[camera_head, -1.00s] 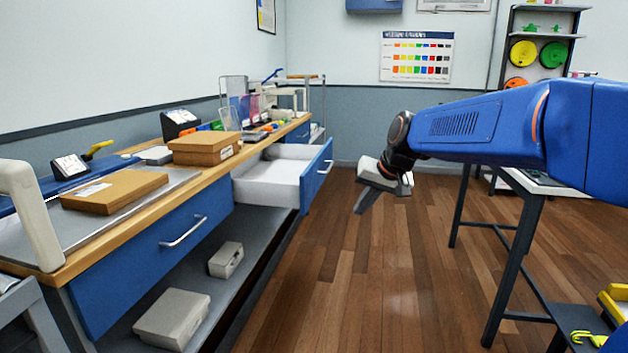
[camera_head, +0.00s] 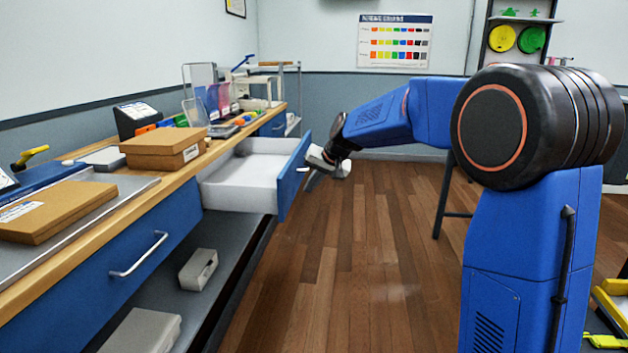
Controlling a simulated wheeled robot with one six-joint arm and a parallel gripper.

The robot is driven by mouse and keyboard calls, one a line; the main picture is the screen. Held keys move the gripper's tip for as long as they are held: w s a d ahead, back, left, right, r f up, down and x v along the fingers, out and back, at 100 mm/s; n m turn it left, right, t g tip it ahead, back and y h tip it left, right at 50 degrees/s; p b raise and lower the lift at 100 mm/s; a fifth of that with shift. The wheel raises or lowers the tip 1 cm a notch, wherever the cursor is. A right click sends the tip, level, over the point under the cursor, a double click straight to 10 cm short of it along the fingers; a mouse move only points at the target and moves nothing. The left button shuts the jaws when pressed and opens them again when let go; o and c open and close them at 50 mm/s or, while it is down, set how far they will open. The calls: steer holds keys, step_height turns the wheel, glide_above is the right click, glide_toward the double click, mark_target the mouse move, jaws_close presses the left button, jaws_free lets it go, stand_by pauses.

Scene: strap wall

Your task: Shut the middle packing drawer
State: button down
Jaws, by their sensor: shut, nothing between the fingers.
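The middle packing drawer (camera_head: 240,184) is pulled out from the bench, its white inside bare and its blue front (camera_head: 293,178) facing right. A handle (camera_head: 302,170) sits on that front. My gripper (camera_head: 318,160) is shut and empty, close to the outer side of the drawer front near the handle. I cannot tell whether it touches the front. My wrist partly hides the fingers.
A nearer blue drawer (camera_head: 118,254) is shut. Cardboard boxes (camera_head: 163,148) and labelling gear stand on the wooden bench top (camera_head: 190,170). Grey boxes (camera_head: 198,270) lie on the lower shelf. The wooden floor (camera_head: 345,270) right of the bench is clear.

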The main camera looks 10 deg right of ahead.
mark_target(225, 187)
steer(key=shift+w+a+f, duration=0.55)
steer(key=shift+a, duration=0.3)
steer(key=shift+w+a+f, duration=0.55)
steer(key=shift+a, duration=0.35)
steer(key=shift+w+a+f, duration=0.55)
steer(key=shift+a, duration=0.3)
steer(key=shift+a, duration=0.1)
steer(key=w+a, duration=0.2)
steer(key=a, duration=0.5)
steer(key=w+a, duration=0.3)
steer(key=a, duration=0.5)
steer(key=w+a, duration=0.2)
steer(key=a, duration=0.6)
steer(key=shift+w, duration=0.25)
